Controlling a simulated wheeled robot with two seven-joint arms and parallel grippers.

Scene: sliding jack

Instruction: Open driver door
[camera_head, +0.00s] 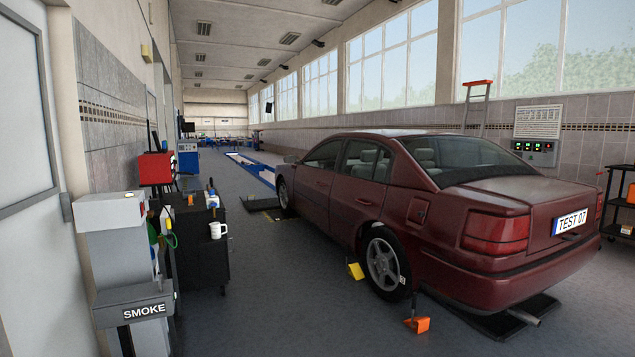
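A dark red car (477,197) stands on the right, seen from its rear left corner, with its front pointing away from me. Its left side faces the aisle. The driver door (317,187) is the front door on that side, small and far off, and looks shut flush with the body. The rear left door (357,200) is nearer and also looks shut. The door handles are too small to make out clearly. Neither of my grippers shows in the head view.
A yellow chock (356,271) and an orange chock (417,324) sit by the rear left wheel (383,264). A black cart (201,257) with a white mug (218,230) and a grey SMOKE machine (113,235) stand on the left. The floor aisle between cart and car is clear.

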